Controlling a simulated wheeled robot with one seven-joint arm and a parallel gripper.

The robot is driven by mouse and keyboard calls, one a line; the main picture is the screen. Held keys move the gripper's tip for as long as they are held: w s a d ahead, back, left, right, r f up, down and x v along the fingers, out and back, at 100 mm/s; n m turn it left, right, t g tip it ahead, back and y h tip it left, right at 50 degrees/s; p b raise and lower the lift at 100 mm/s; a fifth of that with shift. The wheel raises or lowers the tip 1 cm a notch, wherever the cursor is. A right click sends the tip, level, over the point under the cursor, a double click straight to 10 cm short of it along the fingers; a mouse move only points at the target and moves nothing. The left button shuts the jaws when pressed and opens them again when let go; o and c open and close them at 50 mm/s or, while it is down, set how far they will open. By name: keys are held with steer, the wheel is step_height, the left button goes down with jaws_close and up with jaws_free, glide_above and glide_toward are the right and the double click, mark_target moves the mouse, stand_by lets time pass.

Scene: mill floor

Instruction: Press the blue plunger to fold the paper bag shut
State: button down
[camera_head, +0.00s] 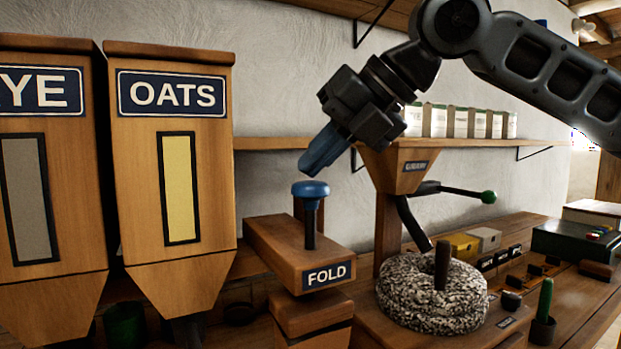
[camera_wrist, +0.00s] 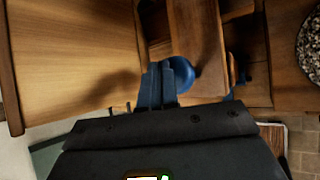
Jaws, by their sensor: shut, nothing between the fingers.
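The blue plunger (camera_head: 311,190) has a round blue knob on a dark stem and stands up from a wooden box labelled FOLD (camera_head: 290,248). Its knob also shows in the wrist view (camera_wrist: 183,75), just beyond my fingertips. My gripper (camera_head: 318,160) has blue fingers that are shut and empty. It points down and to the left, a little above the knob in the head view. I cannot tell a paper bag in either view; the space under the FOLD box is largely hidden.
The OATS bin (camera_head: 205,110) stands close on the left. On the right are a wooden hopper (camera_head: 385,172), a speckled millstone (camera_head: 415,305) and a lever with a green knob (camera_head: 488,197). A shelf with several pale packages (camera_head: 458,121) runs along the wall behind.

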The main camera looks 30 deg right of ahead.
mark_target(318, 183)
steer(key=shift+f+b, duration=0.8)
steer(key=shift+f, duration=0.9)
stand_by(1.3)
steer(key=shift+r, duration=0.1)
steer(key=shift+r+p, duration=2.3)
steer(key=shift+r, duration=0.15)
step_height(318, 183, up, 5)
steer(key=p, duration=0.4)
